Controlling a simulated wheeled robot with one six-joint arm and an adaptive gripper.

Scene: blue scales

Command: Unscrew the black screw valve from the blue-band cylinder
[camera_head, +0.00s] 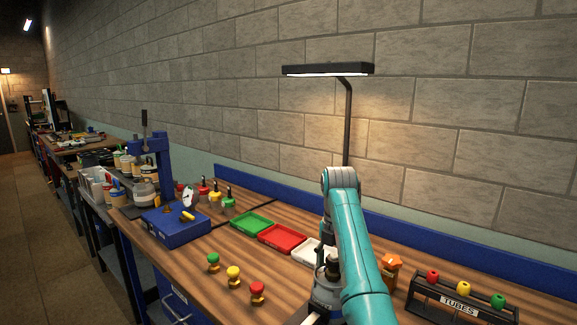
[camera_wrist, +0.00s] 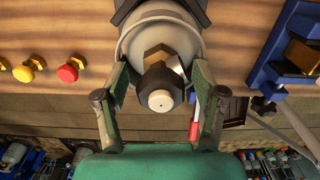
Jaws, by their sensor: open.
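In the wrist view the cylinder (camera_wrist: 128,42) is a pale grey body at the top middle, seen end-on, with a brass hexagonal neck (camera_wrist: 155,52). The black screw valve (camera_wrist: 150,79) sits on that neck and has a pale round tip facing the camera. No blue band can be made out on the visible part. My gripper (camera_wrist: 160,82) is open, with one finger on each side of the valve. A gap shows between the valve and the left finger; contact on the right is hard to tell. In the head view my teal arm hides much of this area.
Green (camera_head: 213,262), yellow (camera_head: 233,274) and red (camera_head: 257,291) knobs stand left of my arm. Green (camera_head: 250,223), red (camera_head: 283,239) and white trays lie behind. A tubes rack (camera_head: 460,303) stands right. A blue fixture (camera_wrist: 283,50) is at the wrist view's right.

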